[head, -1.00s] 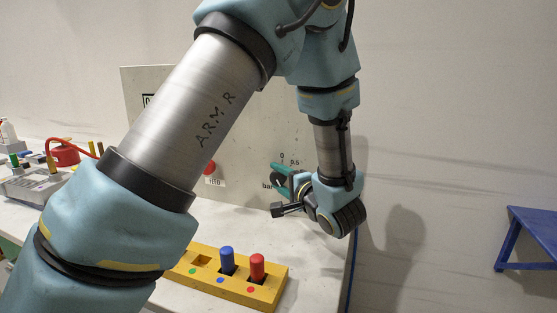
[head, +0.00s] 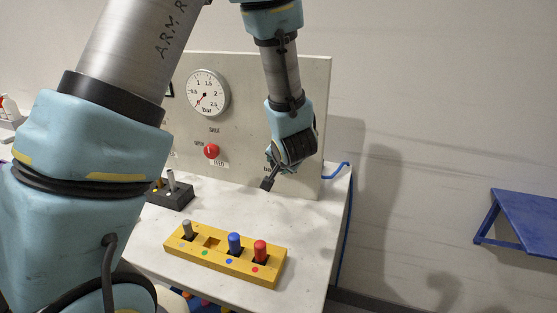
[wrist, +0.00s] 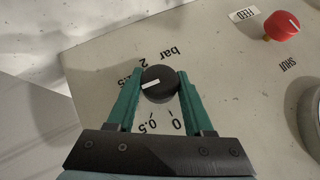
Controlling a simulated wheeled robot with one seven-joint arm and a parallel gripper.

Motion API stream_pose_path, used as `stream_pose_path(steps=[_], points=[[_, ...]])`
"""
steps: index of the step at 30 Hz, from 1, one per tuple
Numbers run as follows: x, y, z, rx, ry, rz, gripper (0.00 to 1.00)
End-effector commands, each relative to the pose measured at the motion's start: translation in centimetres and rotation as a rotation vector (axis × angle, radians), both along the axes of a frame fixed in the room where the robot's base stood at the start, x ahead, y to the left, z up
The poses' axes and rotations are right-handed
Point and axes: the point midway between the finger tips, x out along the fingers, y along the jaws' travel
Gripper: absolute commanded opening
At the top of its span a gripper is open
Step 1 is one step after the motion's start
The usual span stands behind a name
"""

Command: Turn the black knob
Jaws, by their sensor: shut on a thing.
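The black knob (wrist: 160,84) is on the light panel, seen close in the wrist view. Its white mark points left and slightly down in that view, toward the left finger. Around it is a printed scale with 0, 0.5, 2 and bar; a label on the left is partly covered by the finger. My gripper (wrist: 158,78) has its green fingers on either side of the knob and is shut on it.
A round pressure gauge (head: 208,92) is on the panel, its needle pointing lower left. A red knob (head: 211,151) sits below it, also seen in the wrist view (wrist: 282,25). A yellow block (head: 225,257) with coloured pegs stands on the table in front. A blue stool (head: 525,217) is at right.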

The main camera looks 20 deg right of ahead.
Motion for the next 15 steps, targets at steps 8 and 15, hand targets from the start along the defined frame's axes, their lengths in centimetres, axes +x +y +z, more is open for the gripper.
stream_pose_path(steps=[8, 15], points=[[0.11, 0.01, -0.49, -0.173, 0.14, -0.001, 0.0], [0.1, -0.03, -0.57, -0.26, 0.213, -0.003, 0.0]])
